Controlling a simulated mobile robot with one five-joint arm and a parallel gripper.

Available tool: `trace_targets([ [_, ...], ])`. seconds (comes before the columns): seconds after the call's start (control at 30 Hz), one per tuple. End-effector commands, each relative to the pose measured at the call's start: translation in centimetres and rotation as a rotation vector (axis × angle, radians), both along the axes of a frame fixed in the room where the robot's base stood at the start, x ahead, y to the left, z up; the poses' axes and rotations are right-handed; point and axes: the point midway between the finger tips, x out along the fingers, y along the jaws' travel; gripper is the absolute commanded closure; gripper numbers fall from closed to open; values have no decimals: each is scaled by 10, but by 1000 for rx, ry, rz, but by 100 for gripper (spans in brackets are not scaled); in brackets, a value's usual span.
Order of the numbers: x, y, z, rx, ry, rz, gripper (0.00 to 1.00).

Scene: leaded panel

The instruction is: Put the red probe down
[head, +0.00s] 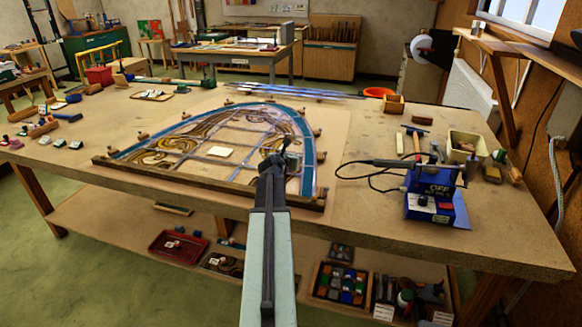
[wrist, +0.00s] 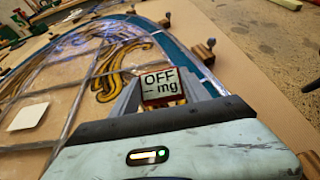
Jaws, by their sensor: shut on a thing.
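The red probe (wrist: 162,87) is a small red-edged block with a pale display reading "OFF -- mg". My gripper (wrist: 168,93) is shut on it, with one grey finger on each side. In the head view my gripper (head: 281,156) reaches over the right part of the leaded panel (head: 200,140); the probe cannot be made out clearly there. The probe appears above the panel near its blue curved border, and any gap beneath is hard to judge. The probe's underside is hidden.
The panel lies on a large workbench (head: 350,215), with wooden blocks around its edge. A pale square card (head: 220,151) lies on the panel. A blue soldering station (head: 431,195) with a cable stands at right. Bare bench lies between panel and station.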

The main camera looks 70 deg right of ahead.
Motion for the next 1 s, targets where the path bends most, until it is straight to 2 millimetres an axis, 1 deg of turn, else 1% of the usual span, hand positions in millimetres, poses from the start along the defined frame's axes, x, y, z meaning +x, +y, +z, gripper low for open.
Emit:
trace_targets([
  [0.03,1,1,-22,0,0,1,87],
  [0.1,1,1,-31,0,0,1,87],
  [0.37,0,1,-27,0,0,0,87],
  [0.53,0,1,-33,0,-1,0,87],
  [0.57,0,1,-32,0,-1,-1,41],
  [0.6,0,1,-32,1,0,-1,30],
  [0.63,0,1,-32,1,-1,-2,25],
  [1.0,-4,1,-33,5,-1,-8,25],
])
